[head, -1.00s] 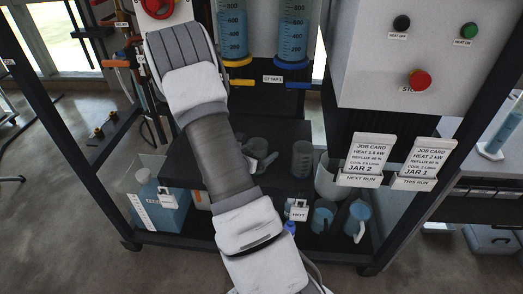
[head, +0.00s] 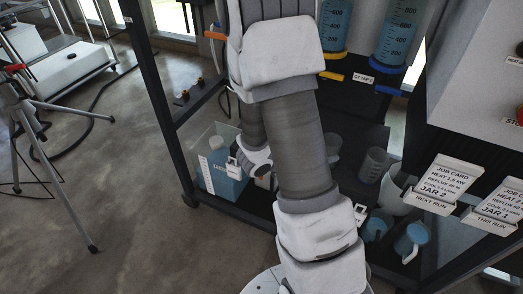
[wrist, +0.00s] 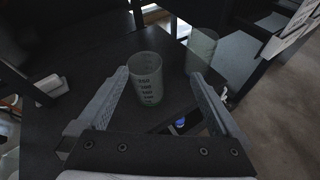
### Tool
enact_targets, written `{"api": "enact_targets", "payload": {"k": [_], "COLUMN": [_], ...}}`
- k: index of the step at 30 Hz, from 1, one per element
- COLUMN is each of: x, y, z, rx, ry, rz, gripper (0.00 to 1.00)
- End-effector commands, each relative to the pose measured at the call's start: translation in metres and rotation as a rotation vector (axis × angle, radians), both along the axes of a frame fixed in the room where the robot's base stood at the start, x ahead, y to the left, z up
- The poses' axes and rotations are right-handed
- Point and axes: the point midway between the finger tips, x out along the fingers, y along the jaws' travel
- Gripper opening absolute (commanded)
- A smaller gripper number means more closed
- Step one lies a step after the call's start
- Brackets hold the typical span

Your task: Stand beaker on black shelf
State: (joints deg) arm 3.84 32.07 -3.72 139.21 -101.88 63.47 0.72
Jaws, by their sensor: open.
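In the wrist view a clear beaker (wrist: 147,80) with dark volume marks stands upright on a black surface, the black shelf (wrist: 80,75). My gripper (wrist: 160,75) is open, its two fingers on either side of the beaker, with a gap showing on the right. A second clear glass vessel (wrist: 202,52) stands just beyond the right finger. In the head view my arm hides much of the shelf (head: 350,170) and my fingertips. Clear beakers show right of the arm, one partly hidden (head: 333,146) and one whole (head: 374,163).
A blue-filled tank (head: 222,178) stands low at the left of the rack. Blue jugs (head: 411,240) and a white bucket (head: 396,190) are at the right. Measuring cylinders (head: 397,35) hang above. Job cards (head: 440,182) jut out at right. A tripod (head: 45,140) stands left on open floor.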

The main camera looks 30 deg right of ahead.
Motion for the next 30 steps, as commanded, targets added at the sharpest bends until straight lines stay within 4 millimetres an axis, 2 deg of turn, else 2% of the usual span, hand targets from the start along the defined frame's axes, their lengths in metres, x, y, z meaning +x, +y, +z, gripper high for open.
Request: {"api": "enact_targets", "payload": {"k": [1, 3, 6, 11, 18, 24, 30], "x": [-0.006, -0.019, -0.037, -0.064, -0.090, -0.099, -0.104], "y": [0.002, 0.007, 0.017, 0.043, 0.101, 0.160, 0.214], "z": [0.019, 0.038, 0.060, 0.086, 0.113, 0.140, 0.171], "rx": [0.021, 0.060, 0.131, 0.279, 0.582, 0.900, 1.214], "ry": [-0.070, -0.156, -0.280, -0.476, -0.750, -0.946, -1.072], "rz": [-0.066, -0.168, -0.304, -0.505, -0.766, -0.935, -1.050], "gripper": [1.00, 1.00, 1.00, 1.00, 1.00, 1.00, 1.00]}}
